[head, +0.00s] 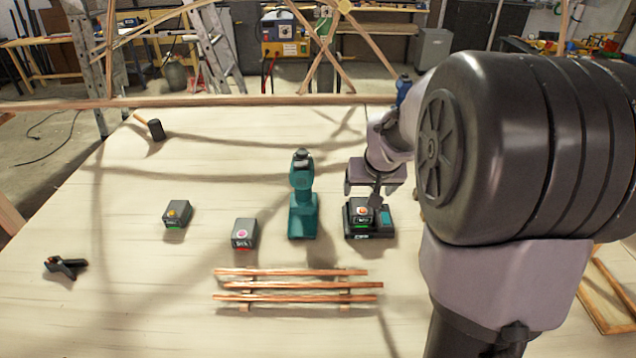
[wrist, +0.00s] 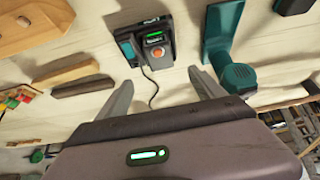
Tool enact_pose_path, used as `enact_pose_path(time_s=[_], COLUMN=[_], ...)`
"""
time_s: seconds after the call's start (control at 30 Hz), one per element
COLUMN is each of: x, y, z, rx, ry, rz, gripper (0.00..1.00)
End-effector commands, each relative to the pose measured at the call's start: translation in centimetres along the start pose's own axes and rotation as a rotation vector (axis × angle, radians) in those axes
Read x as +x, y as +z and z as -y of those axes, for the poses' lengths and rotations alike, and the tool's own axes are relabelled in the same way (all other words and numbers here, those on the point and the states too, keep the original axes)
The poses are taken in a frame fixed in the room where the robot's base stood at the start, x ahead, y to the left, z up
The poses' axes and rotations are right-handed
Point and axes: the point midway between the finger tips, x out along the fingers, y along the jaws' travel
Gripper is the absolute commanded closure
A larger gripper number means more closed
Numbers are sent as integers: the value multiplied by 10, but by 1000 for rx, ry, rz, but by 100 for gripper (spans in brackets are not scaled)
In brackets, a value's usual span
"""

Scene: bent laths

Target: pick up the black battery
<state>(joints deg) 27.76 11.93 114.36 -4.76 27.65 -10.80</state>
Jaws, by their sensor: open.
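The black battery (head: 361,212), with an orange round button, sits in a black charger (head: 371,234) with a teal patch. The battery also shows in the wrist view (wrist: 156,50), with a green-lit strip on the charger beside it. My gripper (head: 376,186) is open and empty, just behind and above the charger in the head view. In the wrist view my fingers (wrist: 162,92) are spread apart, with the battery beyond the gap between them, not touched. A dark cord runs from the charger toward the gap.
A teal drill (head: 303,205) stands left of the charger. Two grey batteries, one with an orange button (head: 177,213) and one with a pink button (head: 244,234), sit farther left. Copper-coloured laths (head: 297,285) lie in front. A black clamp (head: 66,267) and a mallet (head: 155,130) are at left.

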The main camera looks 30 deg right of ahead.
Motion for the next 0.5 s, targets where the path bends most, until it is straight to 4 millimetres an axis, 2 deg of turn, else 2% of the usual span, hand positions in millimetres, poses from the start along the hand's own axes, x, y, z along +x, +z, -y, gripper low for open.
enact_pose_path(time_s=[0.03, 0.1, 0.2, 0.37, 0.5], x=[20, 37, 52, 65, 92], y=[4, 4, 2, 4, 13], z=[0, 0, 1, 1, 0], rx=[0, 0, -1, 0, 0], ry=[-1, -1, -1, -1, -1], rz=[3, 3, 0, 1, 1], gripper=[22, 22, 22, 22, 22])
